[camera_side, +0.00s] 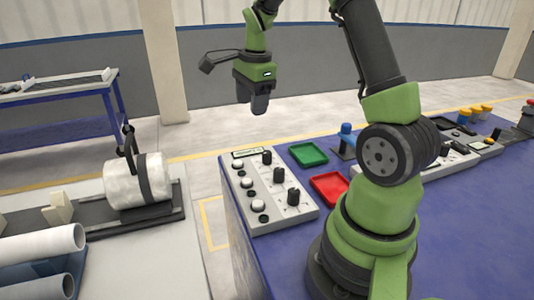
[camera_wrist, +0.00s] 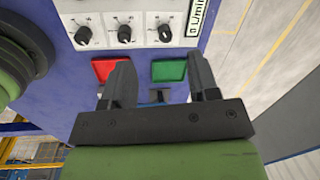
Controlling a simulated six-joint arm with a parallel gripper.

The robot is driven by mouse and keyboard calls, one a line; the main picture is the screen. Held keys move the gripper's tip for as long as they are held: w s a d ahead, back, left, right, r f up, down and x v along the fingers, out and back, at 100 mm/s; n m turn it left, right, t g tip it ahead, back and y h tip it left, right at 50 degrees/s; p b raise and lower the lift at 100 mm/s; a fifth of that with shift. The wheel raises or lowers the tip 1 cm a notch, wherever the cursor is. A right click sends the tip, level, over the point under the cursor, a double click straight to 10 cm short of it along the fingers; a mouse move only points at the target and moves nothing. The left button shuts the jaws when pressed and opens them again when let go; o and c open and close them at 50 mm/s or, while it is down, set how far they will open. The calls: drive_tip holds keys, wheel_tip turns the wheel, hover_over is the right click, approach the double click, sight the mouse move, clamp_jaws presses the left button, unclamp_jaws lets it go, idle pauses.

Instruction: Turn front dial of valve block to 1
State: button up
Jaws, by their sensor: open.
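The valve block (camera_side: 262,222) is a pale panel on the near left part of the blue table, with a row of black dials and a row of round buttons. Its dials are the far one (camera_side: 267,157), the middle one (camera_side: 278,175) and the near one (camera_side: 293,197). In the wrist view the block (camera_wrist: 145,18) is at the top, with three dials in a row: left (camera_wrist: 83,35), middle (camera_wrist: 124,33) and right (camera_wrist: 165,33). The dial numbers are too small to read surely. My gripper (camera_side: 258,110) hangs open and empty above and beyond the block, touching nothing; its fingers (camera_wrist: 158,65) show apart.
A green tray (camera_side: 308,154) and a red tray (camera_side: 329,187) lie right of the block. A blue-topped device (camera_side: 346,135) stands behind them. More panels and knobs (camera_side: 465,140) are at the right. A blue bench (camera_side: 60,90) and pipes (camera_side: 40,246) are at the left.

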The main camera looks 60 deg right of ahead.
sight(267, 152)
drive_tip(key=d+f+m, duration=0.1)
drive_tip(key=d+f, duration=0.1)
drive_tip(key=d+f+m+g, duration=0.1)
drive_tip(key=d+f+m, duration=0.1)
drive_tip(key=s+d+f+m, duration=0.1)
drive_tip(key=d+f, duration=0.1)
drive_tip(key=f, duration=0.1)
drive_tip(key=shift+f+m, duration=0.1)
drive_tip(key=shift+m, duration=0.3)
wheel_tip(267, 152, down, 10)
drive_tip(key=shift+r, duration=0.1)
drive_tip(key=c, duration=0.9)
